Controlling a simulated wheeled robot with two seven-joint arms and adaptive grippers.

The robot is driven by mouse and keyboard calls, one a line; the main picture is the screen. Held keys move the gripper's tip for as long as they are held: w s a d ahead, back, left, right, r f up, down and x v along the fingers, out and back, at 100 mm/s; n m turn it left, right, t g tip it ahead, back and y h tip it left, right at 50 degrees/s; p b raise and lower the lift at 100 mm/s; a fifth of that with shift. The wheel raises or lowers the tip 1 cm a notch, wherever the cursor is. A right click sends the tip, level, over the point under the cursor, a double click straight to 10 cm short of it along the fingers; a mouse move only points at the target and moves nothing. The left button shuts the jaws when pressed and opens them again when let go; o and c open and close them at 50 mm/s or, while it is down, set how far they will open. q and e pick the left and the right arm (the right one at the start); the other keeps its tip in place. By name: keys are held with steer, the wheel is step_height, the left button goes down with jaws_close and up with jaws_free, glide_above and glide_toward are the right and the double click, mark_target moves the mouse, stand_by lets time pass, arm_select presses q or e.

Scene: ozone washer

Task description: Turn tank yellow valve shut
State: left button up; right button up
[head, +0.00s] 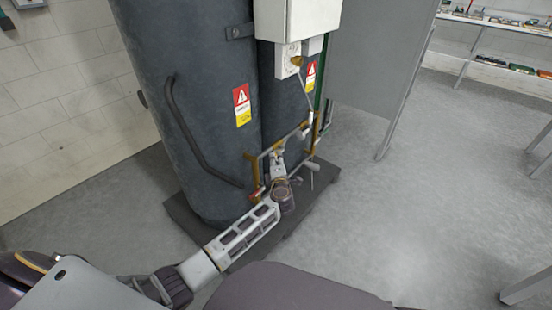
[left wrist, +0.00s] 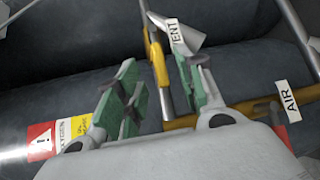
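Two tall dark grey tanks (head: 190,95) stand on a dark base, with yellow and grey pipework (head: 256,168) low in front of them. My left gripper (head: 278,158) reaches this pipework from below; its fingertips are small in the head view. In the left wrist view, my left gripper (left wrist: 158,92) is open, its green-padded fingers apart. A yellow fitting (left wrist: 157,60) on a grey pipe shows between and beyond the fingers; I cannot tell whether it is the valve handle or whether they touch it. My right gripper is not in view.
A yellow pipe (left wrist: 235,111) runs behind the right finger, near an AIR tag (left wrist: 287,99) and a red part (left wrist: 278,112). A white box (head: 298,18) hangs above the pipework. A grey panel (head: 378,60) stands at right; the floor (head: 420,220) there is clear.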

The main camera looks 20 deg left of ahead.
arm_select(q)
steer(key=b+x, duration=0.1)
steer(key=x, duration=0.3)
arm_select(e)
steer(key=shift+s+a+r, duration=0.1)
steer(key=shift+a+r, duration=0.1)
steer(key=shift+r, duration=0.9)
arm_select(q)
steer(key=shift+c, duration=0.2)
jaws_close()
arm_select(e)
steer(key=shift+f, duration=0.1)
